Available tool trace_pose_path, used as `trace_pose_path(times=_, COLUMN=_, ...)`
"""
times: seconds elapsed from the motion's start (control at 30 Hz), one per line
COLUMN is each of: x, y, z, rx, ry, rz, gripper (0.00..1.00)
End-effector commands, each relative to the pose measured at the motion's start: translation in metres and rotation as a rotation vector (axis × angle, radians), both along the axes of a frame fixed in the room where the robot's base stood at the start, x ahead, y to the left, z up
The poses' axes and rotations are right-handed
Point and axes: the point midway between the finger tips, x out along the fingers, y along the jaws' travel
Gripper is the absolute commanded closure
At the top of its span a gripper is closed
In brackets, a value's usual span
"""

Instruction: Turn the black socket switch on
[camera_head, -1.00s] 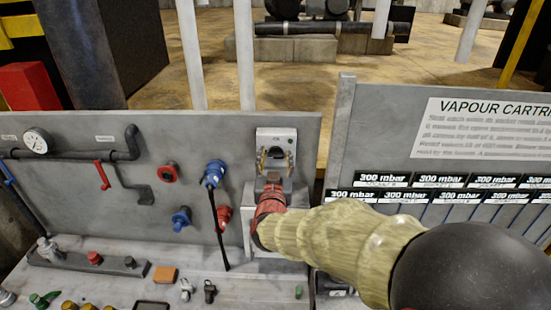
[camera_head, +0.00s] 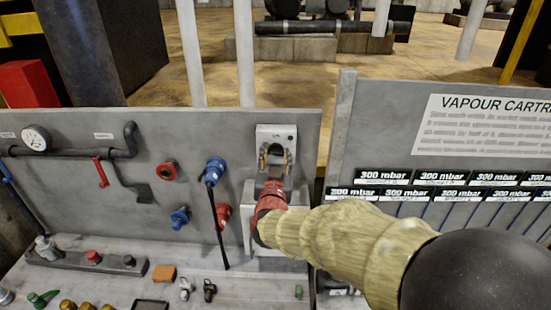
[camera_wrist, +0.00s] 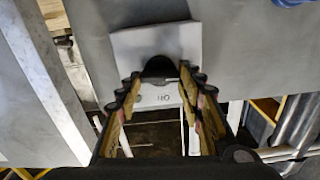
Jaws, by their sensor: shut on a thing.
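The black socket switch (camera_wrist: 160,67) shows in the wrist view as a dark rounded shape on a pale plate (camera_wrist: 175,38). In the head view, the pale socket box (camera_head: 288,133) stands against the grey panel, with a dark arch-shaped part (camera_head: 276,145) showing between my fingers. My gripper (camera_head: 276,160) is in front of this box; in the wrist view, my gripper (camera_wrist: 160,78) has its padded fingers on both sides of the switch, shut on it. Small dark marks on the white surface below the switch are hard to read. The exact contact points are partly hidden.
Blue sockets (camera_head: 180,217) and a red socket (camera_head: 167,170) are on the panel to the left. A black cable (camera_head: 217,232) hangs from a blue plug (camera_head: 214,171). Small parts and an orange block (camera_head: 163,273) lie on the bench. A sign board (camera_head: 390,145) stands right.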

Motion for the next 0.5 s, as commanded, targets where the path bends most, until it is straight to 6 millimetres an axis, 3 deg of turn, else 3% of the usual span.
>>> trace_pose_path(times=0.5, x=0.0003, y=-0.0019, z=-0.0053, rx=0.440, ry=-0.019, rz=0.000, gripper=0.88)
